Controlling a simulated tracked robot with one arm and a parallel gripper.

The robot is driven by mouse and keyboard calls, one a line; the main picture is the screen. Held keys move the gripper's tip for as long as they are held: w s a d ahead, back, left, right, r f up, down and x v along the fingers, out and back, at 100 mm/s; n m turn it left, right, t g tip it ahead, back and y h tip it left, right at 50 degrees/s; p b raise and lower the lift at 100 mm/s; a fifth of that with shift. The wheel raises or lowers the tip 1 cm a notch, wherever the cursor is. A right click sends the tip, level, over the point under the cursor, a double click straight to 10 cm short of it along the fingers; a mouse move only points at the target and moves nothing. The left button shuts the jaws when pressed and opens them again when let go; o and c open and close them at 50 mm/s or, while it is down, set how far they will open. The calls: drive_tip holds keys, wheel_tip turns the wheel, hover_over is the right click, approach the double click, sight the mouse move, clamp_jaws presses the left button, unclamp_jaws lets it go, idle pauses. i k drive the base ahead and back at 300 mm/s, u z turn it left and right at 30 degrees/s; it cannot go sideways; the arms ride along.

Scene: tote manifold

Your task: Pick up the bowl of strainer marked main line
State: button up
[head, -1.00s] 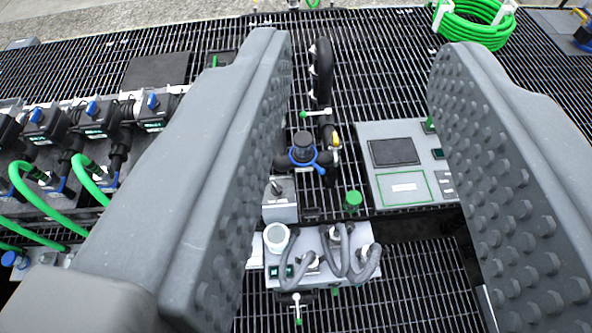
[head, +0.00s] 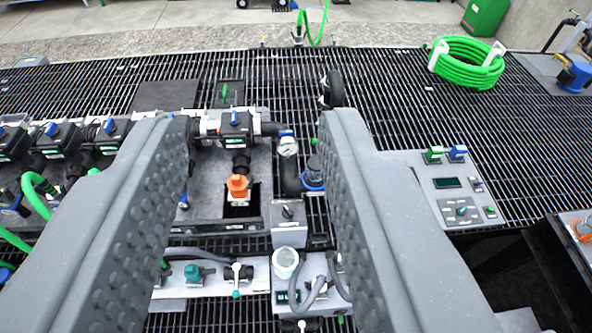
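A dark, round-topped fitting with a blue ring (head: 313,180) stands on the pipework, partly hidden behind the right finger. It may be a strainer, but I cannot read a main line mark on it. A fitting with an orange top (head: 237,186) stands upright in the gap between my fingers. My gripper (head: 258,120) is open and empty, its two grey studded fingers reaching forward above the pipework. I cannot tell for certain which part is the strainer bowl.
A row of black valves with blue handles (head: 60,140) runs along the left. A round gauge (head: 288,146) and a white cup (head: 286,262) are near the middle. A control panel (head: 462,212) lies right. A green hose coil (head: 467,65) lies on the grating.

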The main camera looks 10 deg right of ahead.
sight(313, 175)
drive_tip(key=u, duration=0.05)
drive_tip(key=i, duration=1)
drive_tip(key=z, duration=0.05)
